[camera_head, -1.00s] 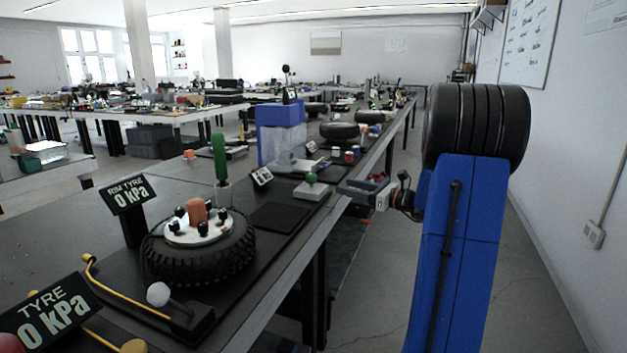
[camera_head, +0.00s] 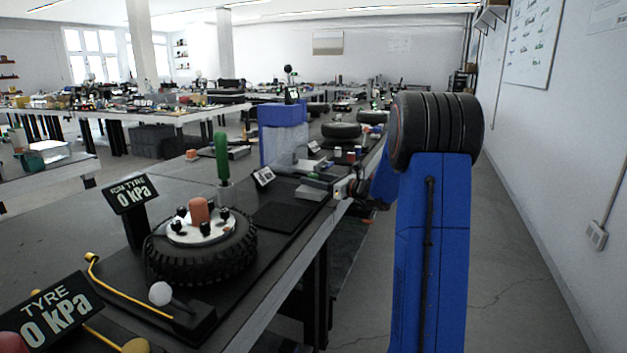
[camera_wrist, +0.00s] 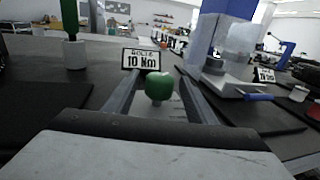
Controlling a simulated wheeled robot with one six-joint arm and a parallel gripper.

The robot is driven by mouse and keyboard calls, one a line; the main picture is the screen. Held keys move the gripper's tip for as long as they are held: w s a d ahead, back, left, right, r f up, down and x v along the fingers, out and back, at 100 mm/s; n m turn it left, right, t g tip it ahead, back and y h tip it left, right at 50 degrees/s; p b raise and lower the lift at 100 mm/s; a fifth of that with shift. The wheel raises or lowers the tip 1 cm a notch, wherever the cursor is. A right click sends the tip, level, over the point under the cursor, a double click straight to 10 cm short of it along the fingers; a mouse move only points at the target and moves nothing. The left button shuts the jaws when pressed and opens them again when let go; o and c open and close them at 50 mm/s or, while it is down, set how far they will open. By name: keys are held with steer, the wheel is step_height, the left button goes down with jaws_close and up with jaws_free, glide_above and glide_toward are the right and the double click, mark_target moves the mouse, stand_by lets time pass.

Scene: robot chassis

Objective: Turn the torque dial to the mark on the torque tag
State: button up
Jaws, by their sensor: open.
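A green rounded knob, apparently the torque dial (camera_wrist: 159,87), shows in the wrist view on a pale block, between the two fingers of my gripper (camera_wrist: 160,80). The fingers are open, with a gap on each side of the knob. In the head view my gripper (camera_head: 323,180) is over the pale block (camera_head: 311,193) at the bench's right edge and mostly covers the knob. I cannot make out a pointer on the knob.
A green-handled tool (camera_head: 222,160) stands upright in a holder to the left. A tyre with a rim (camera_head: 200,245) lies nearer on the bench. A blue and clear box (camera_head: 283,130) and another tag (camera_wrist: 265,75) are beyond. A dark mat (camera_head: 286,216) is bare.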

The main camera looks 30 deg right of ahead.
steer(key=shift+w+a, duration=0.1)
steer(key=shift+w, duration=0.05)
steer(key=c, duration=1)
steer(key=shift+c, duration=0.2)
steer(key=shift+a+m+h, duration=0.1)
steer(key=shift+m+h, duration=0.2)
steer(key=shift+h, duration=0.1)
steer(key=shift+m+t+h, duration=0.6)
steer(key=shift+m+h, duration=0.2)
steer(key=shift+h, duration=0.4)
steer(key=shift+m+t+h, duration=0.3)
steer(key=shift+m+h, duration=1.1)
steer(key=shift+h, duration=0.7)
steer(key=shift+m+h, duration=0.5)
steer(key=shift+h, duration=0.3)
